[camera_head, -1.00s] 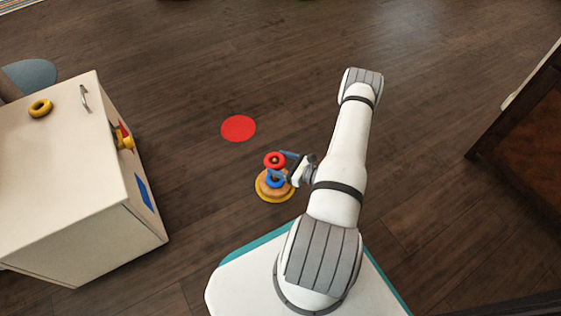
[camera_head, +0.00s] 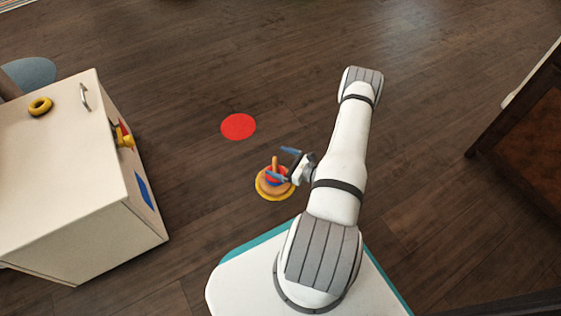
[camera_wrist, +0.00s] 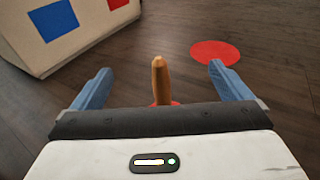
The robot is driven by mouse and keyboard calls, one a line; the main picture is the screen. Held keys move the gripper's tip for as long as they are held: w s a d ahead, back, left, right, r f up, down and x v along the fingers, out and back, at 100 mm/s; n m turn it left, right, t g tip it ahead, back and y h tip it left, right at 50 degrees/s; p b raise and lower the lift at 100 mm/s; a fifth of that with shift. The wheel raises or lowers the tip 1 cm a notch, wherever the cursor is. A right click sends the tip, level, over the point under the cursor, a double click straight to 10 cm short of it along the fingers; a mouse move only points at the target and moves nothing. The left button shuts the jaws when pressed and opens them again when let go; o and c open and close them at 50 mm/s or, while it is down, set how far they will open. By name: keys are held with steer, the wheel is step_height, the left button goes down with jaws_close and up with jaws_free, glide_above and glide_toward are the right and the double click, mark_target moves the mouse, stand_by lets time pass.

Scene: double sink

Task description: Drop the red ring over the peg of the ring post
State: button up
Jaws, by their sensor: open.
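The ring post (camera_head: 275,194) stands on the floor left of my arm, with a yellow rim and a tan peg (camera_head: 275,162). The peg (camera_wrist: 159,78) rises between my fingers in the wrist view. The red ring (camera_head: 269,171) sits low around the peg, partly hidden by a finger. A sliver of the red ring (camera_wrist: 174,103) shows at the peg's foot in the wrist view. My gripper (camera_head: 276,161) is open, its blue fingers on either side of the peg. It also shows open and empty in the wrist view (camera_wrist: 160,68).
A flat red disc (camera_head: 238,127) lies on the floor beyond the post. A white cabinet (camera_head: 65,190) at left bears a yellow ring (camera_head: 40,107). A dark cabinet (camera_head: 530,140) stands at right.

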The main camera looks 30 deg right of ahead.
steer(key=p+v, duration=0.3)
steer(key=v, duration=0.4)
steer(key=shift+s+d, duration=0.2)
steer(key=shift+s, duration=0.15)
stand_by(0.7)
steer(key=w+a+r+n+g+y+p, duration=0.1)
steer(key=a+r+n+g+p, duration=0.35)
steer(key=r, duration=0.85)
steer(key=w+a+r+n+g+y+p, duration=0.1)
steer(key=a+r+n+g+p, duration=0.35)
steer(key=r, duration=0.95)
steer(key=w+a+r+n+g+y+p, duration=0.1)
steer(key=a+r+n+g+y+p, duration=0.15)
steer(key=r+n+p, duration=0.75)
steer(key=s+a+r+n+h+p, duration=0.2)
steer(key=r+p, duration=0.4)
steer(key=r, duration=0.9)
steer(key=s+a+r+n+h+p, duration=0.3)
steer(key=s+r+n+h+p, duration=0.2)
steer(key=r, duration=1.1)
steer(key=s+a+r+n+h+p, duration=0.2)
steer(key=s+r+h+p, duration=0.4)
steer(key=r, duration=0.9)
steer(key=shift+s+a+r+n+p, duration=0.2)
steer(key=shift+a+n+p, duration=0.2)
steer(key=shift+n+p, duration=0.3)
steer(key=shift+s+r, duration=0.1)
steer(key=shift+r, duration=0.1)
steer(key=shift+c, duration=0.2)
